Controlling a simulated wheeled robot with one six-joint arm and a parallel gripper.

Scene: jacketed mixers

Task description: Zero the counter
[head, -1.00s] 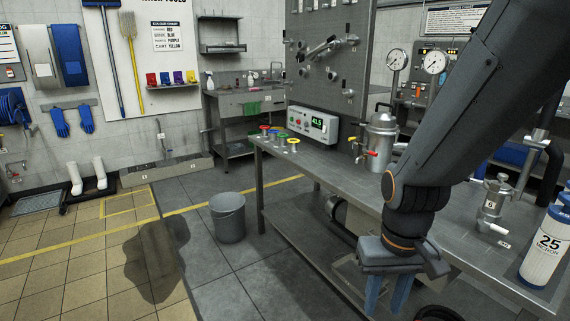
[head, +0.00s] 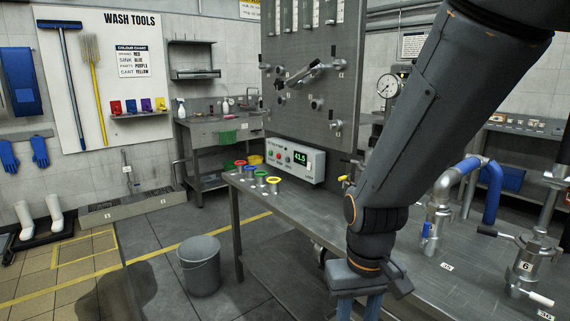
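The box stands at the back of the steel bench, below the grey panel. My gripper (head: 358,308) is at the bottom of the head view, in front of the bench and well short of the box. Its two blue fingers are apart with nothing seen between them; their tips are cut off by the frame edge.
Several coloured rings (head: 262,175) stand on the steel bench (head: 310,205) left of the box. A grey bucket (head: 200,266) is on the floor to the left. Metal fittings (head: 436,215) stand on the bench at right. My arm hides part of the bench.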

